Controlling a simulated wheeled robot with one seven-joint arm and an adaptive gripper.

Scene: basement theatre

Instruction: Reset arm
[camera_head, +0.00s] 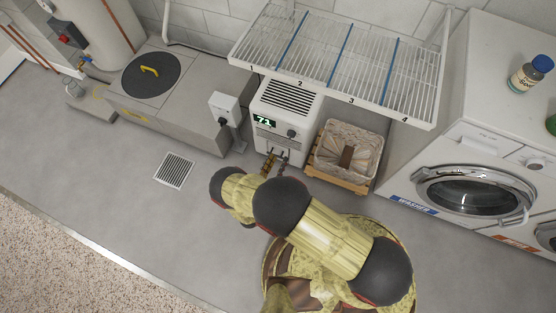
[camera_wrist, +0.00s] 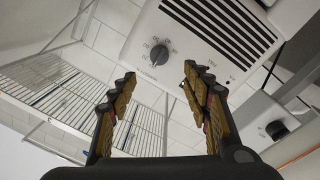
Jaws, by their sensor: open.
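My gripper (camera_head: 273,163) is in front of the white dehumidifier (camera_head: 286,107), with my arm reaching to it from the lower right. In the wrist view my gripper (camera_wrist: 159,76) is open and empty, its two ridged brown fingers apart. The dehumidifier's dark round dial (camera_wrist: 159,54) shows between and beyond the fingertips, and no contact with it is visible. In the head view the dial (camera_head: 292,133) sits right of a green display (camera_head: 265,121) reading 71.
A wire shelf (camera_head: 340,62) with numbered sections overhangs the dehumidifier. A wicker basket (camera_head: 348,150) on a wooden base stands to its right, then a washer (camera_head: 475,190). A grey box (camera_head: 224,108) on a post stands left. Floor around the drain grate (camera_head: 174,171) is clear.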

